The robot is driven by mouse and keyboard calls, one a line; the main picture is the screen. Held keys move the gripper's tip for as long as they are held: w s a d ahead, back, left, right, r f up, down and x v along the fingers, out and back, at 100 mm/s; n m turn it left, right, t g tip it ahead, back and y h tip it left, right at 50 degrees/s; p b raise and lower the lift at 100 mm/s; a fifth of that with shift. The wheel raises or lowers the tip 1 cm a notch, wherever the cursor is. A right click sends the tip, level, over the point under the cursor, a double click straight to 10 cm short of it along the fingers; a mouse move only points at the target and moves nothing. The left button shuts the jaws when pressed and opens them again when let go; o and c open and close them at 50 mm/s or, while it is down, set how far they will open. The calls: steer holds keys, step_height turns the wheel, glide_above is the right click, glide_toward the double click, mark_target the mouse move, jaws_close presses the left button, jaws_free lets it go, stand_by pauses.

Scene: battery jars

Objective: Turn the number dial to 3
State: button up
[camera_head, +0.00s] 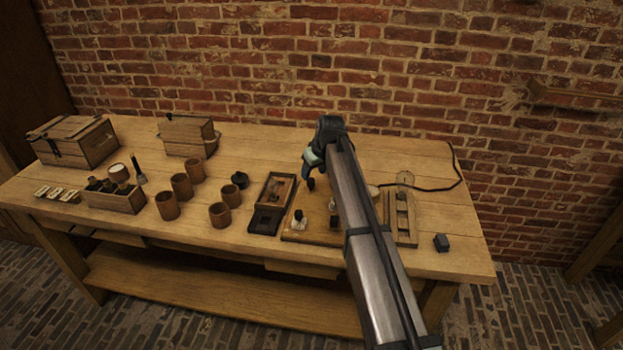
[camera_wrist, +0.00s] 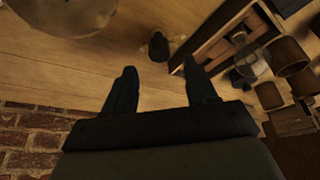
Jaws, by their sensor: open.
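A large pale round disc (camera_wrist: 62,14) fills the upper left corner of the wrist view, cut off by the edge. It may be the number dial; no digits or pointer are readable. In the head view a pale disc (camera_head: 373,191) shows just right of my arm, partly hidden by it. My gripper (camera_wrist: 160,76) is open and empty, its two dark fingers apart above the table. A small dark knob-like piece (camera_wrist: 158,46) stands beyond the gap between the fingers. In the head view my gripper (camera_head: 312,160) hangs over the middle of the table, its fingers hard to make out.
A dark-framed wooden tray (camera_head: 275,190) lies left of my arm, beside a wooden board (camera_head: 300,237) with small fittings. Several wooden cups (camera_head: 182,186) and a bottle crate (camera_head: 115,202) stand further left. A slotted rack (camera_head: 404,215) and small dark block (camera_head: 441,242) lie right. A brick wall is behind.

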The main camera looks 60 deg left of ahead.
mark_target(311, 180)
steer(key=shift+x, duration=2.4)
steer(key=c, duration=1.1)
